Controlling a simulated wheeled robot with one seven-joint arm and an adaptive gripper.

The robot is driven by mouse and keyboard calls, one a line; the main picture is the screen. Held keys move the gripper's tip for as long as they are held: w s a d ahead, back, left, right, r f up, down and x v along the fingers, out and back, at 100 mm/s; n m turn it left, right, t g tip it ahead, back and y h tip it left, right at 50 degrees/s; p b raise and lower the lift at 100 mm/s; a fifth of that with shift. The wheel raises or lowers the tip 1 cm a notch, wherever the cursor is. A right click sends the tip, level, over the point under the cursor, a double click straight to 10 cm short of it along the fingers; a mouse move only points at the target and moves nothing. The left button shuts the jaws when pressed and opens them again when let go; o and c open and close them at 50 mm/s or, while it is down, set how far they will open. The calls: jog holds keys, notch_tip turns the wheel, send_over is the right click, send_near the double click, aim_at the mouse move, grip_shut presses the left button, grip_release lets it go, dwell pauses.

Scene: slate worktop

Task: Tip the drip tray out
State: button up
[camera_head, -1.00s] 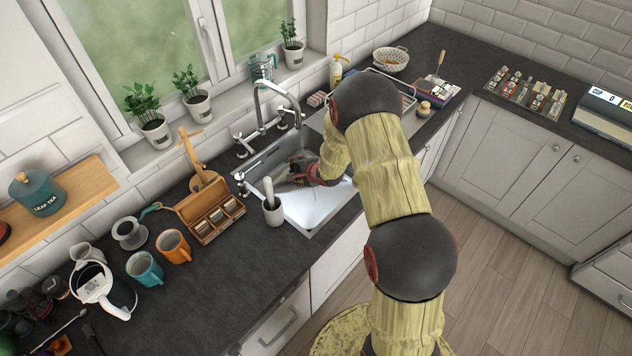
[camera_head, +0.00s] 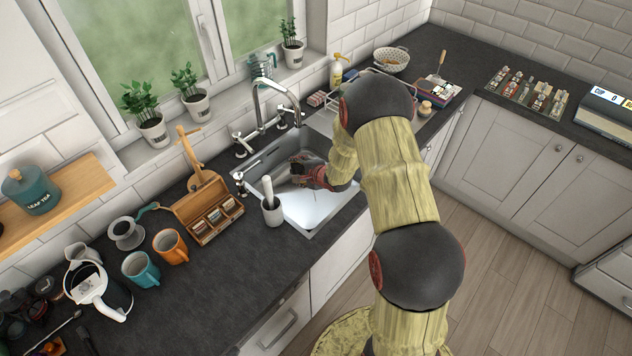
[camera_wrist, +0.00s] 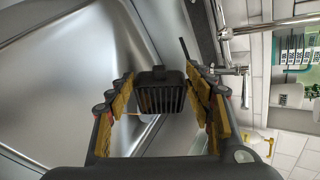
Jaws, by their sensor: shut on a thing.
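The drip tray (camera_wrist: 160,94) is a small black piece with a slotted face. In the wrist view it lies between the fingers of my gripper (camera_wrist: 161,100), which is shut on it. In the head view my gripper (camera_head: 304,172) is inside the steel sink (camera_head: 312,206), toward its back, holding the tray over the basin. The tray is small and dark there, partly hidden by the fingers, so its exact tilt and any contents cannot be told. The sink's bare steel wall (camera_wrist: 60,85) fills the left of the wrist view.
The faucet (camera_head: 258,100) arches over the sink's back edge. A mortar with pestle (camera_head: 272,213) stands at the sink's left front corner. A wooden tea box (camera_head: 205,212), an orange mug (camera_head: 170,247) and a teal mug (camera_head: 140,270) stand left.

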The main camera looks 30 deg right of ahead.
aim_at(298, 169)
jog(key=shift+s+d+r+t+y+b, duration=0.1)
jog(key=shift+s+d+t+y+b, duration=0.25)
jog(key=shift+b, duration=0.75)
jog(key=shift+s+r+t+y+b, duration=0.15)
jog(key=shift+t+b, duration=0.4)
jog(key=shift+b, duration=0.5)
jog(key=shift+s+d+m+t+y+b, duration=0.3)
jog(key=shift+s+d+m+t+b, duration=0.45)
jog(key=shift+b, duration=1.3)
jog(key=shift+s+a+r+n, duration=0.1)
jog(key=shift+a+r+n, duration=0.05)
jog(key=shift+n, duration=0.1)
